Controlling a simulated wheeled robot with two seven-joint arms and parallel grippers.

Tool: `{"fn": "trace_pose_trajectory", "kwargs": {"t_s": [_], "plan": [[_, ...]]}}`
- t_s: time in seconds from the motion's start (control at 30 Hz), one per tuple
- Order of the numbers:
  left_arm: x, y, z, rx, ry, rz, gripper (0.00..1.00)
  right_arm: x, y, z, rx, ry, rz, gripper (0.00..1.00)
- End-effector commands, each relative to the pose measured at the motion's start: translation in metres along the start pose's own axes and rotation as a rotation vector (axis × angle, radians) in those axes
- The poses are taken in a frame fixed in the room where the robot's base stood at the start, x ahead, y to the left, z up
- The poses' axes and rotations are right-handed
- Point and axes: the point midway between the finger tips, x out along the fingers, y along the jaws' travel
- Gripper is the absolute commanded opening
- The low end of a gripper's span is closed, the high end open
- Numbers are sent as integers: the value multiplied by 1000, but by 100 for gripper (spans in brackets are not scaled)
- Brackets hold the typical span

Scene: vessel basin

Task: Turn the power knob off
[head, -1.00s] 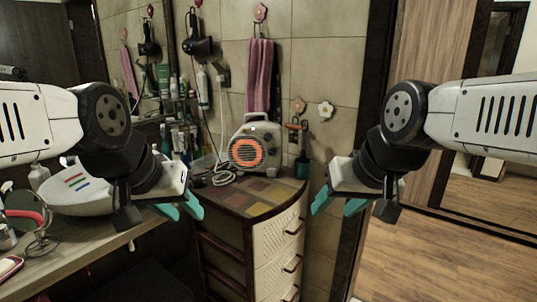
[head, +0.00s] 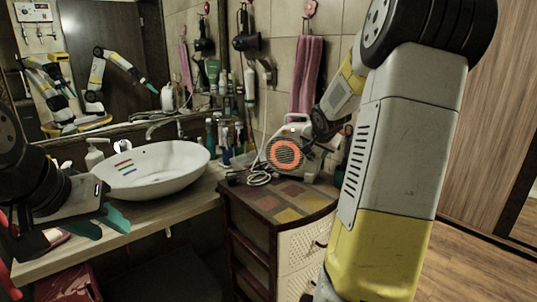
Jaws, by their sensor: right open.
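The heater (head: 287,155), a pale box with a glowing orange round front and a top handle, stands on the corner cabinet. I cannot make out its power knob; my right arm and gripper cover its upper right side. My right gripper (head: 318,138) is at that side, open; its fingers are mostly hidden, and I cannot tell whether they touch the heater. My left gripper (head: 102,222) is at the lower left, above the counter, with teal fingers apart and empty.
The cabinet top (head: 262,201) has free room in front of the heater. A white cable (head: 258,178) lies left of it. A white basin (head: 150,170) sits on the counter (head: 190,203), with bottles behind. A pink towel (head: 307,75) and a hair dryer (head: 246,42) hang on the wall.

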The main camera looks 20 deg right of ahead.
Motion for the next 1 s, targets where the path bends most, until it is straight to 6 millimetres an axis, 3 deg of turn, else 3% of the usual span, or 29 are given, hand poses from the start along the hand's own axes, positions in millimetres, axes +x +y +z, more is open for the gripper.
{"fn": "trace_pose_trajectory", "kwargs": {"t_s": [0.6,0.97,1.0], "plan": [[0,0,0,0,0,0,36,76,1,-1,9,1,-3,51],[0,0,0,0,0,0,36,81,1,-2,8,2,-2,51],[0,0,0,0,0,0,36,81,1,-2,8,2,-2,43]]}}
